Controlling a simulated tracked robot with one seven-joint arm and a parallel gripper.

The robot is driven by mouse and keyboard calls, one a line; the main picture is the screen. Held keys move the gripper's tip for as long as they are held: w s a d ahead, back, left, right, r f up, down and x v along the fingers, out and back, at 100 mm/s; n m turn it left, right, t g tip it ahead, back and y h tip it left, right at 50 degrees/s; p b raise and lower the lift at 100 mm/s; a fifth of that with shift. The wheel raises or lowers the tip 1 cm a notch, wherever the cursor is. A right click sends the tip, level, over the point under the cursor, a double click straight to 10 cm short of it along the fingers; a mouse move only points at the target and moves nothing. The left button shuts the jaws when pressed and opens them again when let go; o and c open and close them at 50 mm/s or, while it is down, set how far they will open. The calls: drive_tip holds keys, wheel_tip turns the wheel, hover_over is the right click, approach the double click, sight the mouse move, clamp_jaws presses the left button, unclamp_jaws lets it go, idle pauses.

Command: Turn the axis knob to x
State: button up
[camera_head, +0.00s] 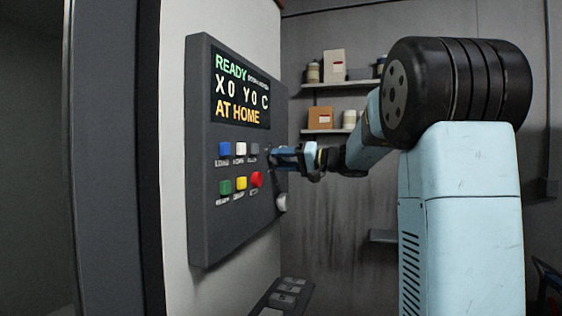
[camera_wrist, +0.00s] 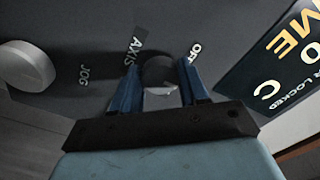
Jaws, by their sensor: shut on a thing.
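The axis knob (camera_wrist: 158,68) is dark and round and sits on the grey panel, beside the AXIS label and a label that reads OFF. My gripper (camera_wrist: 164,77) has its two blue fingers on either side of the knob and is shut on it. A pale part shows between the fingers; I cannot tell which way the knob points. In the head view my gripper (camera_head: 277,156) reaches the right side of the control panel (camera_head: 205,235) and hides the knob. The screen (camera_head: 240,90) reads READY, X0, Y0, C and AT HOME.
A white jog knob (camera_wrist: 28,66) lies to the left in the wrist view and below my gripper in the head view (camera_head: 281,203). Coloured buttons, such as the red button (camera_head: 257,180), are close by. Shelves (camera_head: 335,84) with boxes and jars stand behind.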

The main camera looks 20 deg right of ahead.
drive_tip(key=shift+w+d+m, duration=0.1)
drive_tip(key=shift+d+m, duration=0.15)
drive_tip(key=shift+m, duration=0.25)
drive_tip(key=o, duration=0.8)
drive_tip(key=shift+o, duration=1.3)
drive_tip(key=shift+a, duration=0.1)
drive_tip(key=v, duration=1.3)
drive_tip(key=shift+s+d, duration=0.25)
drive_tip(key=shift+d, duration=0.1)
drive_tip(key=shift+f, duration=0.1)
